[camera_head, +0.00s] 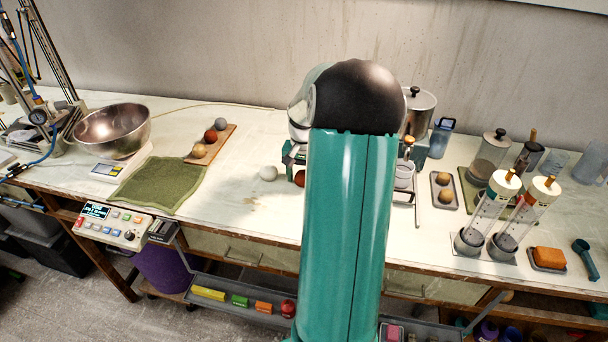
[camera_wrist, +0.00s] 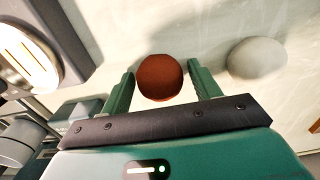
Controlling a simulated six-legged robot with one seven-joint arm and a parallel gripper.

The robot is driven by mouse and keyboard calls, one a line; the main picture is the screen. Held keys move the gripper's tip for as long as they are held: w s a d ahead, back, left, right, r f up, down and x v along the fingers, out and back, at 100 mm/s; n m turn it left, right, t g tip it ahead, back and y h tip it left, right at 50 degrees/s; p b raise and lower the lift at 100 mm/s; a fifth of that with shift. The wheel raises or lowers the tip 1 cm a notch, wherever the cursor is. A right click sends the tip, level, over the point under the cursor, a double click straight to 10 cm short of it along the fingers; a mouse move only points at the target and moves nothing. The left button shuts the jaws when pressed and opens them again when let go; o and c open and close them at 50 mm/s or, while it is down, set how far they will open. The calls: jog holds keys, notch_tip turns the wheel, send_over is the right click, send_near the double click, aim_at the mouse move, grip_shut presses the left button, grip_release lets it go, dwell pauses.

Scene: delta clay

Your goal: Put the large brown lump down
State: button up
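A round reddish-brown lump (camera_wrist: 160,79) sits between the two green fingers of my gripper (camera_wrist: 160,68) in the wrist view. Narrow gaps seem to show on both sides of it, so the fingers look open around it rather than pressed on it. In the head view the brown lump (camera_head: 299,179) shows low at the worktop, just left of my arm and partly hidden by it. Its contact with the worktop is hard to make out. A pale grey-white lump (camera_head: 268,173) lies to its left; it also shows right of my gripper in the wrist view (camera_wrist: 257,58).
A board (camera_head: 226,134) with several clay balls and a green cloth (camera_head: 158,183) lie to the left. A metal bowl (camera_head: 112,129) is farther left. A tray (camera_head: 434,190) with two balls and tilted clear cylinders (camera_head: 487,213) stand right. Bare worktop (camera_head: 245,205) lies in front of the white lump.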

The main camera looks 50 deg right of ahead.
aim_at(304, 173)
jog(key=shift+o, duration=0.6)
jog(key=shift+r, duration=0.1)
notch_tip(304, 173, up, 12)
jog(key=shift+r, duration=0.15)
dwell(1.2)
